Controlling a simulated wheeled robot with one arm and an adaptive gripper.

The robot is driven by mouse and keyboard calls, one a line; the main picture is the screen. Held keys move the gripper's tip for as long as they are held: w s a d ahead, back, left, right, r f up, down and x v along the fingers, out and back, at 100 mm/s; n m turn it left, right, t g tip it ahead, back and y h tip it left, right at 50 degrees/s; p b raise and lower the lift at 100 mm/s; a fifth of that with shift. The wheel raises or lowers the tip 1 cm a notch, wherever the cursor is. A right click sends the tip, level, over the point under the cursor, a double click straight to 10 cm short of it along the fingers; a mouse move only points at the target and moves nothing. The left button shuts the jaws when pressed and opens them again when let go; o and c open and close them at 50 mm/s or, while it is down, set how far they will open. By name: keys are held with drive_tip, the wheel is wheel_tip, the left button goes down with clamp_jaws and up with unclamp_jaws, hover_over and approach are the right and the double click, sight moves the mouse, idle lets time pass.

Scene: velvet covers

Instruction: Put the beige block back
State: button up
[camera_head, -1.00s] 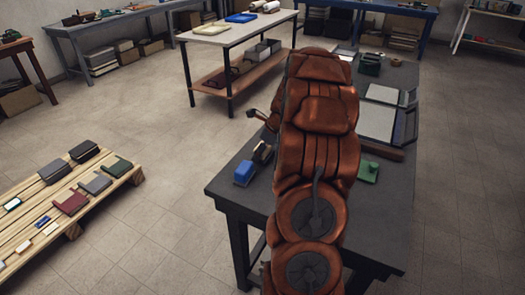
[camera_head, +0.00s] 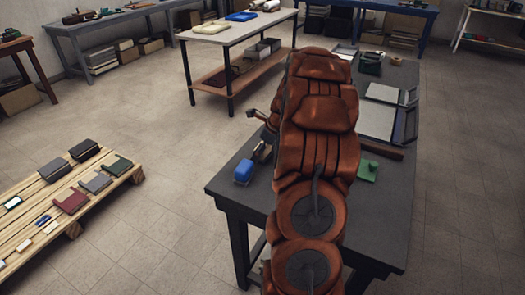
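My copper-coloured arm fills the middle of the view and covers much of the dark worktable (camera_head: 225,189). I cannot tell whether either is the beige block. No beige block shows on the visible part of the worktable.
A blue block (camera_head: 243,171) sits near the worktable's left edge, and a green piece (camera_head: 367,171) lies right of my arm. A grey tray (camera_head: 378,121) is farther back. The pallet also carries red, grey and dark pieces. Open floor separates pallet and worktable.

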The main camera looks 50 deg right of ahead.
drive_tip(key=b+v, duration=0.1)
drive_tip(key=v, duration=1.1)
drive_tip(key=s+a+r+n+g, duration=0.1)
drive_tip(key=s+a+n+g, duration=0.15)
drive_tip(key=a+n, duration=0.85)
drive_tip(key=s+a+n+g, duration=0.1)
drive_tip(key=s+a+n, duration=0.4)
drive_tip(key=a, duration=1.3)
drive_tip(key=s+a+f+n+g, duration=0.1)
drive_tip(key=s+a+n, duration=0.3)
drive_tip(key=s+n, duration=0.4)
drive_tip(key=s+a+f+n+g+h, duration=0.1)
drive_tip(key=s+a+f+n, duration=0.1)
drive_tip(key=s+a+n, duration=0.3)
drive_tip(key=s+n, duration=0.3)
drive_tip(key=s, duration=0.2)
drive_tip(key=shift+s+a+f+n+g, duration=0.15)
drive_tip(key=shift+s+a+n+g, duration=0.05)
drive_tip(key=shift+a+n+g, duration=0.15)
wheel_tip(320, 180, up, 8)
drive_tip(key=p, duration=0.7)
drive_tip(key=shift+p, duration=0.3)
drive_tip(key=shift+f, duration=0.1)
